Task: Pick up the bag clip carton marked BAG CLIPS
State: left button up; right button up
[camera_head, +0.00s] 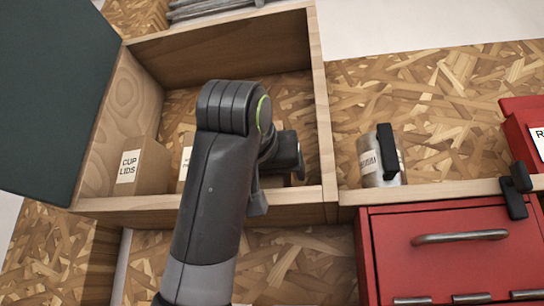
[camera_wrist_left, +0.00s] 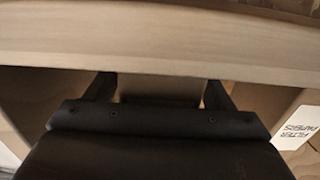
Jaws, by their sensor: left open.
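No label reading BAG CLIPS shows in either view. In the wrist view a plain brown surface (camera_wrist_left: 158,90) shows between the fingertips of my left gripper (camera_wrist_left: 160,90); it may be a carton, but no marking shows. The gripper is open, its fingers apart on either side of that surface; I cannot tell if they touch it. In the head view my left arm reaches over the front wall into an open wooden bin (camera_head: 318,110), and its wrist hides much of the bin floor and the fingertips. My right gripper is not in view.
A CUP LIDS carton (camera_head: 150,168) stands at the bin's left; a FILTER PAPERS carton (camera_wrist_left: 297,126) is right in the wrist view. A metal canister (camera_head: 371,166) with a black handle stands right of the bin. A red drawer unit (camera_head: 390,240) is in front.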

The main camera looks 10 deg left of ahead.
pick_arm(q)
jog(key=shift+s, duration=0.15)
jog(key=shift+d, duration=0.1)
jog(key=shift+c, duration=0.6)
jog(key=c, duration=1)
jog(key=shift+r, duration=0.1)
jog(key=shift+r, duration=4.95)
